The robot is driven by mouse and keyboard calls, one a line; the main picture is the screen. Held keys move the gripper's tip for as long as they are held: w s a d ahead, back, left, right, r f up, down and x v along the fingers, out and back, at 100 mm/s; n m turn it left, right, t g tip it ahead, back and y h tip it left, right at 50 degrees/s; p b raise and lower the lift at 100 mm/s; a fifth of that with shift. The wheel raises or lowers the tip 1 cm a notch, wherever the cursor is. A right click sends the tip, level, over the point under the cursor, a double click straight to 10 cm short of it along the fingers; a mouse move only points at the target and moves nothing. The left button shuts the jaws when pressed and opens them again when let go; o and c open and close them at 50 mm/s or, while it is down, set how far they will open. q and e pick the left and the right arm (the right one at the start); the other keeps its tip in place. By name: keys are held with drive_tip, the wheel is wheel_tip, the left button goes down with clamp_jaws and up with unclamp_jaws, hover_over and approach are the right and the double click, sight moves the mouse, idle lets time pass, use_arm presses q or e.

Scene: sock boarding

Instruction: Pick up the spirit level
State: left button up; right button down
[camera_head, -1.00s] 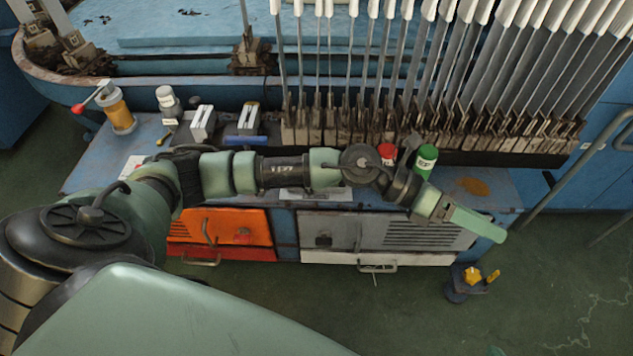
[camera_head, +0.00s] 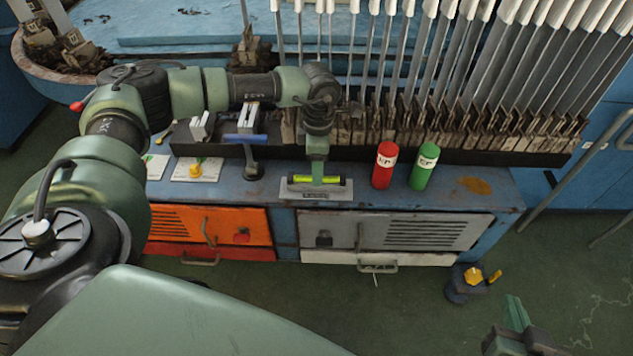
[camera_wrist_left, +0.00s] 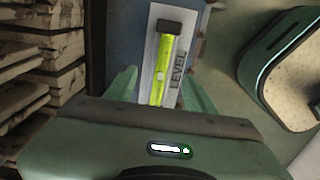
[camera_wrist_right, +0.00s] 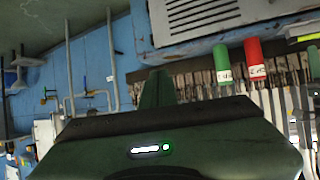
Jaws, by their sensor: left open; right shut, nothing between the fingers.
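The spirit level (camera_head: 334,182) has a yellow-green tube with dark ends and lies near the front edge of the blue bench, on a pale plate. In the left wrist view the spirit level (camera_wrist_left: 163,68) shows between my left fingers, with the plate lettered LEVEL beside it. My left gripper (camera_head: 317,176) is open, pointing down over the middle of the level; whether the fingers touch it I cannot tell. My right gripper (camera_head: 514,312) is shut and empty at the lower right, over the floor, and it shows in the right wrist view (camera_wrist_right: 157,88).
A red canister (camera_head: 384,165) and a green canister (camera_head: 424,167) stand right of the level. A blue-handled tool (camera_head: 247,139) is to its left. A dark rack of upright boards (camera_head: 470,140) runs behind. Orange (camera_head: 210,227) and grey (camera_head: 395,229) cabinet fronts lie below the bench top.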

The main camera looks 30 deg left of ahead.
use_arm(q)
wheel_tip(320, 180, down, 4)
drive_tip(key=shift+s+a+r+b, duration=0.1)
drive_tip(key=shift+a+b, duration=0.05)
drive_tip(key=shift+b, duration=0.35)
drive_tip(key=shift+f, duration=0.2)
clamp_jaws()
use_arm(e)
wheel_tip(320, 180, up, 6)
drive_tip(key=w+a+t+y, duration=0.1)
drive_tip(key=w+t, duration=0.2)
drive_tip(key=shift+a+t, duration=0.25)
drive_tip(key=shift+t, duration=0.05)
